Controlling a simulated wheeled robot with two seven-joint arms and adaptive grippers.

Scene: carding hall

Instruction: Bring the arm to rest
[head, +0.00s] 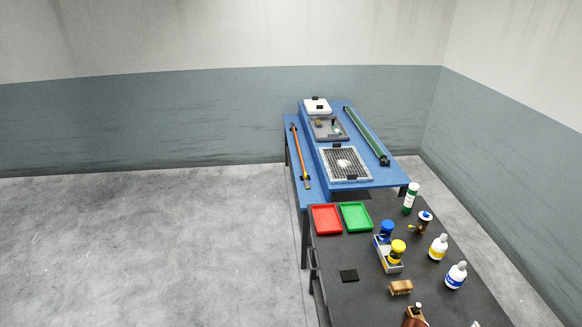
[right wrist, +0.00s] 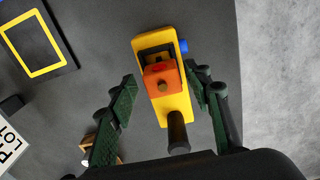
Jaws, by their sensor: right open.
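My right gripper (right wrist: 160,80) is open in the right wrist view, with its dark green fingers spread to either side of a yellow tool. The yellow tool (right wrist: 147,46) has an orange block (right wrist: 162,80), a dark handle end and a blue knob. The left finger is apart from the tool; the right finger appears close to its edge, and I cannot tell whether they touch. Nothing is visibly gripped. Neither gripper nor arm shows in the head view.
A dark table (head: 335,250) holds a red tray (head: 326,218), a green tray (head: 356,216), a caddy with blue- and yellow-topped containers, bottles and a wooden brush (head: 401,287). A blue bench (head: 289,172) stands behind. Near my right gripper lies a yellow-framed dark plate (right wrist: 32,73). Floor at left is clear.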

